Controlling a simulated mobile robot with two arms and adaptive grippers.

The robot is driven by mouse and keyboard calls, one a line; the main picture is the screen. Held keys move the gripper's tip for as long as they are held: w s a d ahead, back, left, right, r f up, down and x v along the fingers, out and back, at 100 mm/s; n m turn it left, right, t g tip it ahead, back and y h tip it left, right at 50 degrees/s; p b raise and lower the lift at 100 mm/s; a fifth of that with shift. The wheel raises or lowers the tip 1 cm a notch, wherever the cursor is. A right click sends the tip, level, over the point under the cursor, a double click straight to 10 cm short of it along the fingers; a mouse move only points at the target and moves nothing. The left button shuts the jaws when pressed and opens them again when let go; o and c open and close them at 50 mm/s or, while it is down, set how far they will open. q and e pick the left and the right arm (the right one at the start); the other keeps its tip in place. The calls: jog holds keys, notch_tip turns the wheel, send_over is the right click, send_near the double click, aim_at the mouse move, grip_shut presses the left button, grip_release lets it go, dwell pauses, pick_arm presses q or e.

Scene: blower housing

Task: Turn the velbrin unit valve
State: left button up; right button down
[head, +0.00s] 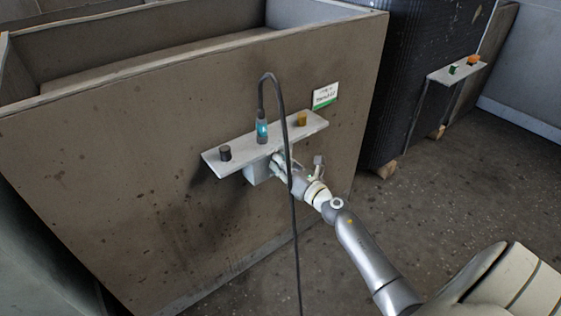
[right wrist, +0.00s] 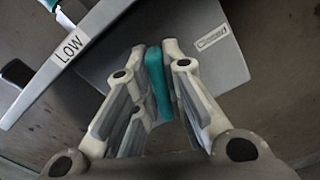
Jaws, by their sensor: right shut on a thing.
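In the right wrist view, a teal valve handle (right wrist: 156,75) stands between the two fingers of my right gripper (right wrist: 157,55), which is shut on it. Behind it is a grey housing (right wrist: 110,65) with a small label (right wrist: 212,37) that seems to read "Closed". In the head view, my right gripper (head: 279,162) is at the grey box (head: 257,172) under a small shelf on the brown bin wall. The handle is hidden there. A white and green sign (head: 325,96) is above the shelf; its text is too small to read surely. My left gripper is out of view.
A dark hose (head: 294,225) hangs down in front of my right gripper. A second shelf (head: 455,75) is at right.

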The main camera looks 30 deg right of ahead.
jog(key=m+p, duration=0.1)
jog(key=m, duration=0.2)
jog(key=m+p, duration=0.1)
jog(key=m, duration=0.3)
jog(key=m+p, duration=0.1)
jog(key=m, duration=0.2)
jog(key=shift+d+f+m, duration=0.15)
jog(key=shift+d+m, duration=0.1)
jog(key=shift+m, duration=0.15)
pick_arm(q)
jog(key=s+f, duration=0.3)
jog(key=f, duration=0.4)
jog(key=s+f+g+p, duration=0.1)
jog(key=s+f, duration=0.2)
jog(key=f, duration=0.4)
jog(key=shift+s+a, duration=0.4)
pick_arm(e)
jog(key=shift+f+m, duration=0.15)
jog(key=shift+m, duration=1.15)
jog(key=c, duration=1.5)
grip_release()
jog(key=s+d, duration=0.1)
jog(key=s, duration=1.1)
